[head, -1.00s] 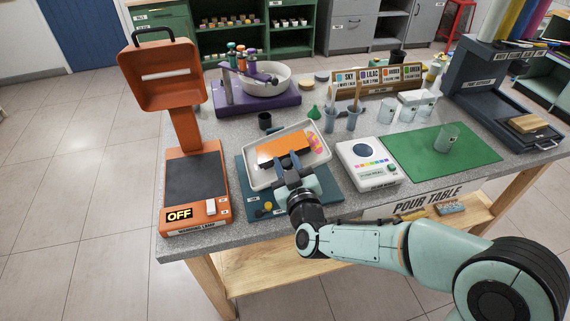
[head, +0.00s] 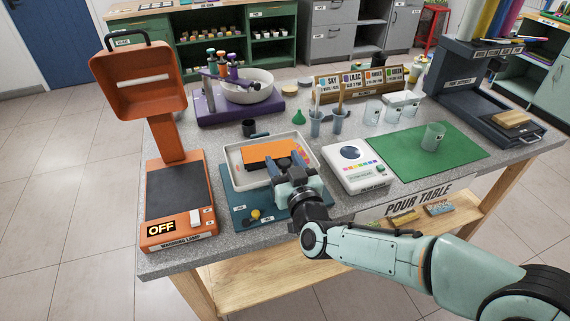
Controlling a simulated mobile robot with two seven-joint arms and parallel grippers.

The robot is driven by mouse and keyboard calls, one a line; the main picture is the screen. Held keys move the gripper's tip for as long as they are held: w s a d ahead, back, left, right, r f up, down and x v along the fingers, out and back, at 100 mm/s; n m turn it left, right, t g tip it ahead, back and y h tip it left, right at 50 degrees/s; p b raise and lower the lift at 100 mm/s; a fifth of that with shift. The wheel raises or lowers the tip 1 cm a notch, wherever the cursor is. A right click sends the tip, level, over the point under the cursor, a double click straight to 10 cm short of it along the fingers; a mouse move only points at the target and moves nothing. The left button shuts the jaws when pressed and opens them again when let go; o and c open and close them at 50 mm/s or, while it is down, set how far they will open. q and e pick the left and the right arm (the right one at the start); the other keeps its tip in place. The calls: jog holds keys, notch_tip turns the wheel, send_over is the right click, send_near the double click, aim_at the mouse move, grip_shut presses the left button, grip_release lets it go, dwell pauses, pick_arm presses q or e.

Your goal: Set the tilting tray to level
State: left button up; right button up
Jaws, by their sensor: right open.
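The tilting tray (head: 237,155) is a shallow white tray on a teal base (head: 240,198), at the middle left of the table. An orange block (head: 268,152) lies in it. The tray looks close to level, though I cannot tell exactly. My right gripper (head: 286,165) is open at the tray's near edge, its dark fingers pointing toward the orange block. The gripper hides part of the tray's near right rim. A yellow knob (head: 255,214) and a dark knob sit on the base's front left. My left gripper is not in view.
An orange warming lamp (head: 178,200) marked OFF stands to the left. A white colour meter (head: 353,167) and a green mat (head: 425,150) lie to the right. Cups (head: 315,125), a green funnel and a purple stand (head: 240,107) are behind the tray.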

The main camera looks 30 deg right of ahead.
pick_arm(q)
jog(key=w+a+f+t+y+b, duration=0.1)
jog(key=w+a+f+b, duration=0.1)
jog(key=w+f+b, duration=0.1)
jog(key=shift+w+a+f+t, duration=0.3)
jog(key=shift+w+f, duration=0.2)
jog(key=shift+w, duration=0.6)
pick_arm(e)
jog(key=v, duration=1.3)
jog(key=shift+s, duration=0.2)
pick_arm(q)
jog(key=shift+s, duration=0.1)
